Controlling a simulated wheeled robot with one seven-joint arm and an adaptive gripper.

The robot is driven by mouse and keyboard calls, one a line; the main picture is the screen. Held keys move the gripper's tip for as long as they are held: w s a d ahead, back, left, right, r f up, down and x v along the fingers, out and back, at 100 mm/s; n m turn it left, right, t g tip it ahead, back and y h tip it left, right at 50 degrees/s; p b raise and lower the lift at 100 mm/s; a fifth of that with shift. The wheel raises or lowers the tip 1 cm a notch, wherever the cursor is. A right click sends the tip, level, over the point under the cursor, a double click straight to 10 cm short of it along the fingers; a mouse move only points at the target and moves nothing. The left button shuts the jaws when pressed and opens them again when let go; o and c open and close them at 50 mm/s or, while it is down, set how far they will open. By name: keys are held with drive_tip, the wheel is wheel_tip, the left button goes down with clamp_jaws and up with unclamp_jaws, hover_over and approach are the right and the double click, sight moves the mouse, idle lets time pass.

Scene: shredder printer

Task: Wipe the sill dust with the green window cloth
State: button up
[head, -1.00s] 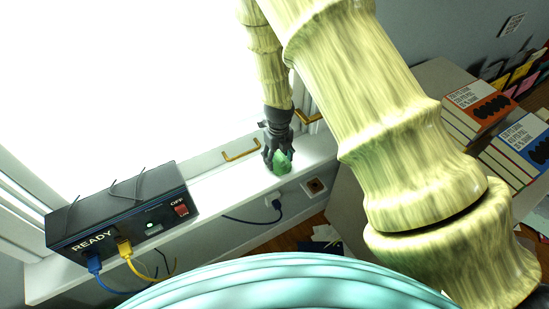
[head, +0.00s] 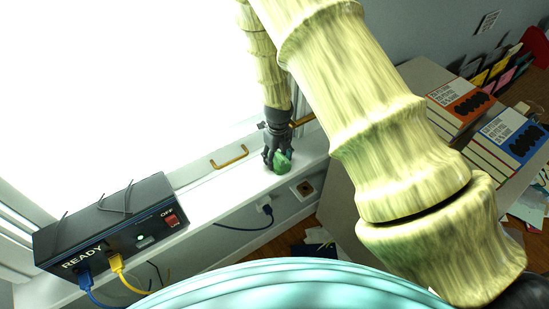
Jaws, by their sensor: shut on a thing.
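My gripper (head: 277,160) is low over the white window sill (head: 212,195), right of the middle of the bright window. It is shut on the green window cloth (head: 284,163), which is bunched between and below the fingers. The cloth appears to touch the sill or hang just above it; I cannot tell which. I cannot make out any dust on the sill. The patch right under the cloth is hidden.
A black box (head: 105,225) marked READY, with a red OFF switch and blue and yellow cables, stands on the sill at left. A brass window handle (head: 229,157) is behind the sill. Books (head: 510,140) lie on a table at right. The sill between box and gripper is clear.

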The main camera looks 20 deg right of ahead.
sight(258, 173)
drive_tip(key=shift+w+d+p, duration=0.15)
drive_tip(key=shift+w+d, duration=0.05)
drive_tip(key=shift+d, duration=0.45)
drive_tip(key=shift+w+d+p, duration=0.15)
drive_tip(key=shift+d, duration=0.5)
drive_tip(key=shift+s+a, duration=0.1)
drive_tip(key=shift+a, duration=0.05)
